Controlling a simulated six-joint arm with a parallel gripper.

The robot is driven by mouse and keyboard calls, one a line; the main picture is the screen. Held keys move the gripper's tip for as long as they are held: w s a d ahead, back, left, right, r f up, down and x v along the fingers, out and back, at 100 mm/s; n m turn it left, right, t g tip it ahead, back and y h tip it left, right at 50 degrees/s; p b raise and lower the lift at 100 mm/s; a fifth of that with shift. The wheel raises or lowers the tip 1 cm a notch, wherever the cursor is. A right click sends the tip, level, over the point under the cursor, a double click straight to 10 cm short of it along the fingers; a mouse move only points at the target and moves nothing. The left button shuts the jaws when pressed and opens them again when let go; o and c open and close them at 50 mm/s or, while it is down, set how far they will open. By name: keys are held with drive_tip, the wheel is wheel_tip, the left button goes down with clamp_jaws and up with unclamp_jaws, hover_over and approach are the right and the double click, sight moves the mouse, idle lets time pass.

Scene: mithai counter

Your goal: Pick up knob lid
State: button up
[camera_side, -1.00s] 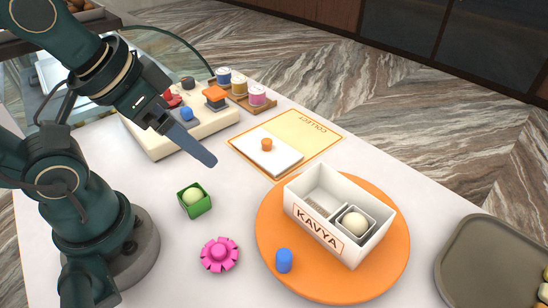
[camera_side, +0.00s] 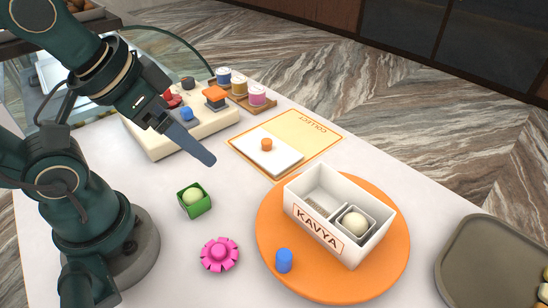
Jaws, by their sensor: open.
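The knob lid (camera_side: 279,160) is a flat white slab with an orange knob (camera_side: 266,144) standing on top. It lies on the yellow mat marked COLLECT (camera_side: 308,129). My gripper (camera_side: 210,160) is to the left of the lid, apart from it, with its grey-blue finger pointing down and to the right. The gripper is open and holds nothing. From this side the fingers overlap, so the gap between them is hidden.
A white box labelled KAVYA (camera_side: 317,231) with a ball in one compartment stands on an orange round board (camera_side: 380,278), beside a blue peg (camera_side: 284,260).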

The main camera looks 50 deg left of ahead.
drive_tip(key=shift+c, duration=0.4)
drive_tip(key=w+r+t, duration=0.1)
drive_tip(key=w+r, duration=0.2)
drive_tip(key=w, duration=0.4)
drive_tip(key=n+g, duration=0.2)
drive_tip(key=g, duration=0.1)
hover_over(267, 141)
drive_tip(key=s, duration=0.2)
drive_tip(key=shift+y, duration=0.3)
drive_tip(key=f, duration=1.2)
drive_tip(key=shift+w+d+f, duration=0.1)
drive_tip(key=shift+w, duration=0.1)
drive_tip(key=shift+x, duration=2.45)
drive_tip(key=shift+s, duration=0.1)
